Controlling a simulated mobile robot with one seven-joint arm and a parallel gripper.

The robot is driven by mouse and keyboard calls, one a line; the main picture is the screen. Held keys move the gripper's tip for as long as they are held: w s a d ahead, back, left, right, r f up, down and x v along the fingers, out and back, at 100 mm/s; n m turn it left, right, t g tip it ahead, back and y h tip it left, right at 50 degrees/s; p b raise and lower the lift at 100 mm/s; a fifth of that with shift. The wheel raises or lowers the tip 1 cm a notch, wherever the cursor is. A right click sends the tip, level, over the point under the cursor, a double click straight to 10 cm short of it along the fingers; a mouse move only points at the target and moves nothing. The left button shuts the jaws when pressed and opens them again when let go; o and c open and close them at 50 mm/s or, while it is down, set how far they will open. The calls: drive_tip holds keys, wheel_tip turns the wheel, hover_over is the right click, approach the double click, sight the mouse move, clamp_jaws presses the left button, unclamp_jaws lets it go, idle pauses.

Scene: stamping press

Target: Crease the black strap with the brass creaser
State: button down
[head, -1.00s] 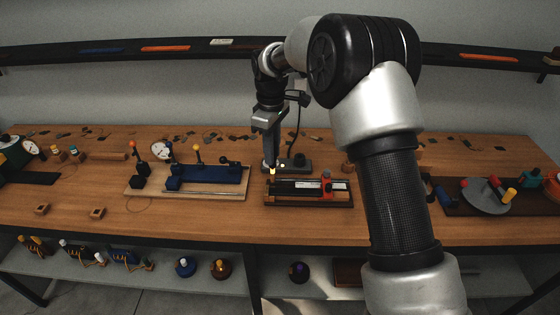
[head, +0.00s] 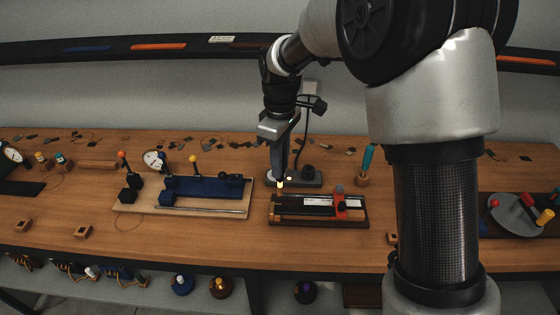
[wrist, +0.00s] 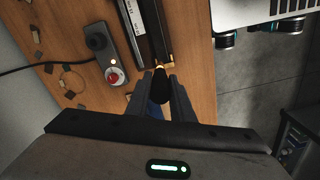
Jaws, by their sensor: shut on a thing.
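My gripper (head: 279,172) is shut on a tool with a dark handle (wrist: 158,84) and a brass tip, which I take as the brass creaser (wrist: 159,68). Its bright tip also shows in the head view (head: 280,184), pointing down at the left end of a long dark jig (head: 319,222). A black strip, seemingly the black strap (head: 290,199), lies along the jig beside a white label. A red clamp (head: 340,203) stands across the jig's right part. In the wrist view the tip is close to the jig's near end (wrist: 158,50); I cannot tell whether it touches.
A grey box with a red button (wrist: 113,76) stands behind the jig, with a cable. A blue press on a pale board (head: 205,190) stands left. A teal-handled tool (head: 368,158) stands upright at right. A round grey plate (head: 515,213) is farther right. Bare bench lies in front.

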drive_tip(key=shift+f+b, duration=0.85)
drive_tip(key=shift+f, duration=0.85)
drive_tip(key=shift+f, duration=0.1)
drive_tip(key=shift+f, duration=0.15)
drive_tip(key=shift+f+b, duration=0.35)
drive_tip(key=shift+f, duration=0.1)
drive_tip(key=shift+d, duration=1.45)
drive_tip(key=shift+d, duration=1.4)
drive_tip(key=shift+d+f, duration=0.1)
